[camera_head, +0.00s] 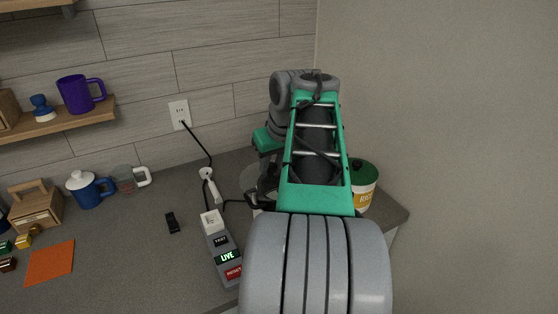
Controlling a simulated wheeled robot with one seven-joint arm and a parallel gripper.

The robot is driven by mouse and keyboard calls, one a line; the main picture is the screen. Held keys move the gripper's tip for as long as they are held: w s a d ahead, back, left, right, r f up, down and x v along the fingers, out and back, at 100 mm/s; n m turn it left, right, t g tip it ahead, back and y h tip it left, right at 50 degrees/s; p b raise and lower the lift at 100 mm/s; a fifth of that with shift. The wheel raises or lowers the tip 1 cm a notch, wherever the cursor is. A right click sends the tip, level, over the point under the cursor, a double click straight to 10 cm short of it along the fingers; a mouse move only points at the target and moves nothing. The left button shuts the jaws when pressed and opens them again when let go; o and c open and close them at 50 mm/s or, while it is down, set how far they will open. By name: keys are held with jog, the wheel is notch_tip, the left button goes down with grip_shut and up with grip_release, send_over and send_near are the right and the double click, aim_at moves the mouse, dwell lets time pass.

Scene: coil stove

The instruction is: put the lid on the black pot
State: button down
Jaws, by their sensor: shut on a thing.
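My gripper (267,184) shows only in part, as a dark shape pointing down beside my green arm link, which hides much of it. A pale, glassy round lid (251,178) shows at its left edge, against the gripper. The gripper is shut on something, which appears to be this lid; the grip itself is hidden. The black pot cannot be made out clearly. Dark parts low beside my arm may belong to it, but most of that area is covered by my arm.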

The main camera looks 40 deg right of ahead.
jog(key=shift+m, duration=0.5)
jog(key=d, duration=0.2)
jog(key=d+r, duration=0.1)
jog(key=d, duration=0.1)
jog(key=w+d, duration=0.1)
jog(key=d, duration=0.2)
jog(key=shift+w+r, duration=0.1)
jog(key=shift+r, duration=0.15)
jog(key=shift+w+a+f+n+b, duration=0.1)
jog(key=shift+f+n+b, duration=0.3)
jog(key=shift+f+b, duration=0.25)
notch_tip(320, 180, down, 4)
jog(key=b, duration=0.4)
jog(key=shift+f, duration=0.15)
jog(key=shift+f+b, duration=0.35)
jog(key=shift+b, duration=0.15)
jog(key=shift+f, duration=0.55)
dwell(0.7)
jog(key=c, duration=1)
grip_release()
jog(key=shift+o, duration=0.3)
